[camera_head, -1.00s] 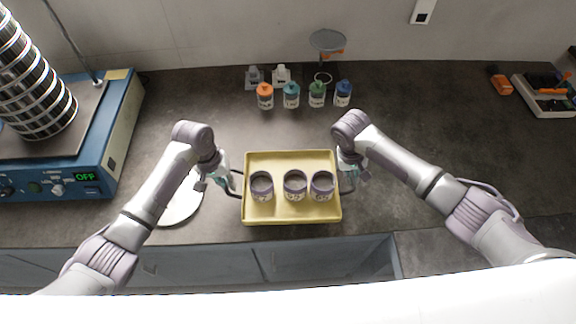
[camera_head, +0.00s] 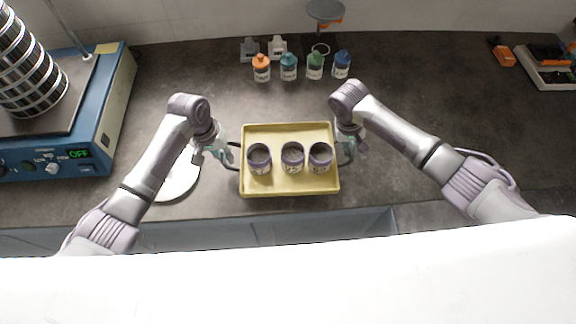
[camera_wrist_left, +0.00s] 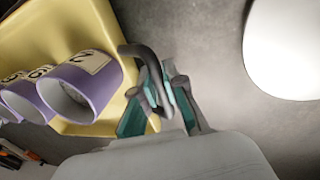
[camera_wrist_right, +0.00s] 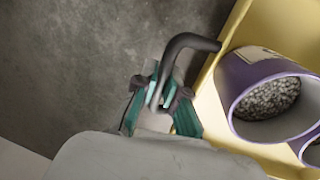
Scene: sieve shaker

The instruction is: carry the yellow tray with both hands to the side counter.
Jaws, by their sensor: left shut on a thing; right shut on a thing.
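The yellow tray (camera_head: 290,188) is in the middle of the head view, with a dark handle on each short side. Three purple-rimmed cups (camera_head: 259,158) stand in a row in it. In the right wrist view a cup (camera_wrist_right: 262,85) holds grey granules. My left gripper (camera_head: 229,156) is shut on the tray's left handle; the left wrist view shows its teal fingers around the dark handle (camera_wrist_left: 143,58). My right gripper (camera_head: 349,151) is shut on the right handle (camera_wrist_right: 180,52). Whether the tray touches the counter is unclear.
A blue sieve shaker (camera_head: 95,125) with a sieve stack stands at the left. A white round plate (camera_head: 178,182) lies left of the tray. Several capped bottles (camera_head: 289,68) stand behind it. The counter right of my right arm is mostly clear.

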